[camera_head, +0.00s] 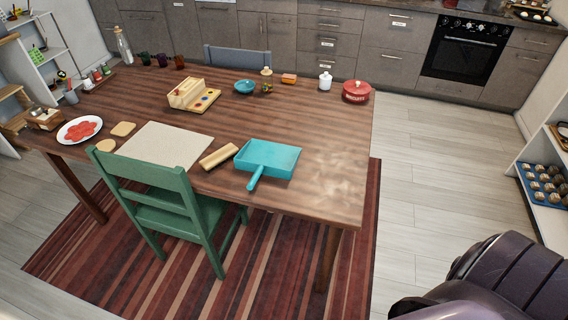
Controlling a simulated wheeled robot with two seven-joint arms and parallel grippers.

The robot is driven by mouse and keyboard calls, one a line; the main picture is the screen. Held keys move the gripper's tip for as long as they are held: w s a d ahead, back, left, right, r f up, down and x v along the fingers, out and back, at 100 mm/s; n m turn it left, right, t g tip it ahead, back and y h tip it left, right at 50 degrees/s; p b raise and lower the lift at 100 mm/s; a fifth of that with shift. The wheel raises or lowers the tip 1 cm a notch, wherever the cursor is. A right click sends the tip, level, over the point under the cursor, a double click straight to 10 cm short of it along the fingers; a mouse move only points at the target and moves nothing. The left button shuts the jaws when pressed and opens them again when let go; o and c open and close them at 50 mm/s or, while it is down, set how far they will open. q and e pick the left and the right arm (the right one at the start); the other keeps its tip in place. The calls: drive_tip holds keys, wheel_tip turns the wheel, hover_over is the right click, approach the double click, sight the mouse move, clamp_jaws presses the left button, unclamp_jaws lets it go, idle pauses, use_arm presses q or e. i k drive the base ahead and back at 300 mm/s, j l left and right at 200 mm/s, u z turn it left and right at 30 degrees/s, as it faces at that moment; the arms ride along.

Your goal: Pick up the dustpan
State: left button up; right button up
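The dustpan (270,157) is turquoise and lies flat on the wooden table (325,155), near its front edge in the right half. Its handle (255,176) points toward the front of the picture and reaches the table's edge. Neither of my grippers shows in the head view. A dark, rounded part at the lower right looks like my own body, well apart from the dustpan.
A wooden block (219,156) lies just left of the dustpan, beside a beige mat (165,144). A green chair (165,205) stands at the table's front left. The table right of the dustpan is bare. Floor (425,190) is clear on the right.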

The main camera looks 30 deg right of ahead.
sight(259, 157)
drive_tip(key=i+j+z, duration=0.15)
drive_tip(key=z, duration=0.3)
drive_tip(key=i+j+z, duration=0.15)
drive_tip(key=z, duration=0.3)
drive_tip(key=i+j+z, duration=0.1)
drive_tip(key=j+z, duration=0.3)
drive_tip(key=i+l, duration=0.05)
drive_tip(key=l, duration=0.05)
